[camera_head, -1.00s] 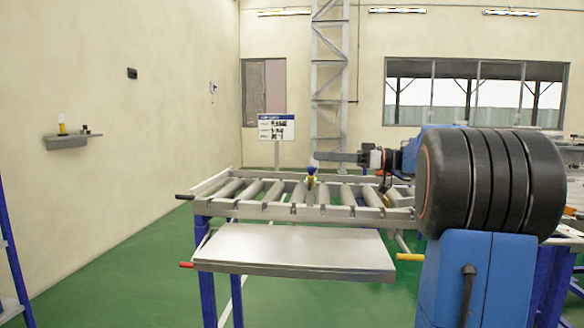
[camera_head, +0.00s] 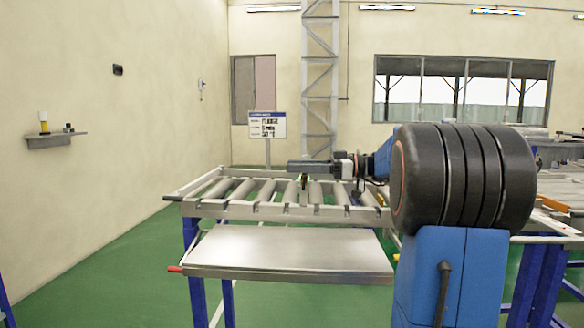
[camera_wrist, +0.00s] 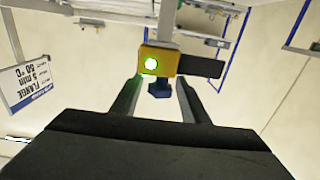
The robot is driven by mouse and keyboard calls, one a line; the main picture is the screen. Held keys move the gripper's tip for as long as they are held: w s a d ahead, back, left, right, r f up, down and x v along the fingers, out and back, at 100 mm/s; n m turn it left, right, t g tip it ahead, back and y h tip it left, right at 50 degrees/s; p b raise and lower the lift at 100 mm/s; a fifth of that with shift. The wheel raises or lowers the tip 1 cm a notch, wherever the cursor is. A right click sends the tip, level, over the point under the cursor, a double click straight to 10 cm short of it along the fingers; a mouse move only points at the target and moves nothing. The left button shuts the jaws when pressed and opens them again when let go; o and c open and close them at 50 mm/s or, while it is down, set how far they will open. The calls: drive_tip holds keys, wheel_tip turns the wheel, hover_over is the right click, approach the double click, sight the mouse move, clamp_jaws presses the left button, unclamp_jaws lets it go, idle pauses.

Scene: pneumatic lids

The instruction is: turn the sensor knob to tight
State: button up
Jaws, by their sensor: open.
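The sensor is a small yellow box with a lit green lamp (camera_wrist: 150,64) in the wrist view, with a dark block at its side. Its blue knob (camera_wrist: 159,88) sits between the fingers of my gripper (camera_wrist: 158,92). The fingers are open, one on each side of the knob, with gaps showing. In the head view the sensor (camera_head: 304,181) is small, at the far side of the roller table. My gripper (camera_head: 291,166) reaches across it from the right and hides the knob there. Any tight mark is too small to make out.
The roller table (camera_head: 225,208) has a bare metal shelf (camera_head: 290,250) in front. A sign (camera_head: 267,125) stands behind it; in the wrist view the sign (camera_wrist: 30,84) reads FLANGE, 5 min, 50 °C. A wall shelf (camera_head: 55,140) is at left. Green floor is clear at left.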

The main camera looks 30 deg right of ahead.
drive_tip(key=shift+x, duration=0.85)
clamp_jaws()
